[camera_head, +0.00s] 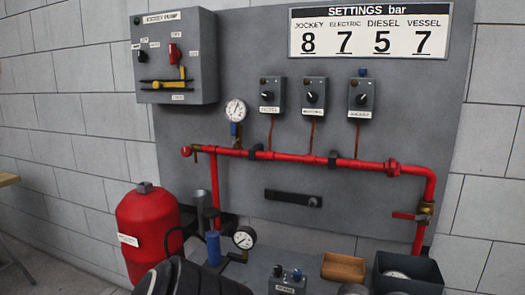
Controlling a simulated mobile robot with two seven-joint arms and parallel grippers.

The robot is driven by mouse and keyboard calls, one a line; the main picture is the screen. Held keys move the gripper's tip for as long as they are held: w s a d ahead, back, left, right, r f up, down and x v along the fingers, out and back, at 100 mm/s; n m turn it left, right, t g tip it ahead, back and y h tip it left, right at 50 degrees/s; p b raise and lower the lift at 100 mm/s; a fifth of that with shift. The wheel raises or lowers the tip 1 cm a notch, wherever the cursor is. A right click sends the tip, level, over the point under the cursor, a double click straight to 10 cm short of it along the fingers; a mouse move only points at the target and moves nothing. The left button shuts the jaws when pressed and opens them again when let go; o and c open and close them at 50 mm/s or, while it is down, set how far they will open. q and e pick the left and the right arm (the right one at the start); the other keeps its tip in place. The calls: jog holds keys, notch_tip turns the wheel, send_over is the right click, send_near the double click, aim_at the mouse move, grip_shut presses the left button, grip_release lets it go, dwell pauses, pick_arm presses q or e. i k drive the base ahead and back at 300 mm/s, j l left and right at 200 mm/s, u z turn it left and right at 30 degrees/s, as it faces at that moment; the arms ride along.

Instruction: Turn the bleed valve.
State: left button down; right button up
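A red pipe (300,157) runs across the grey wall panel and bends down at the right. A brass valve with a red lever (404,216) sits on its right downward leg, the lever pointing left. A small brass fitting (196,149) and a red round end (186,151) are at the pipe's left end. No label shows which of these is the bleed valve. Neither gripper can be made out. A dark rounded shape at the bottom left of centre may be part of my arm.
A red tank (149,229) stands at the lower left. A pressure gauge (236,111) and three grey switch boxes (312,96) are above the pipe. A second gauge (244,238), a brown tray (343,267) and a dark open box (436,279) are at the bottom.

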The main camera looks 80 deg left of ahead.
aim_at(186, 152)
jog(key=u, duration=2.95)
jog(key=i+j, duration=0.5)
jog(key=j, duration=0.2)
jog(key=i+j+z, duration=0.1)
jog(key=z, duration=0.3)
jog(key=i+j+z, duration=0.1)
jog(key=j+z, duration=0.25)
jog(key=l, duration=0.1)
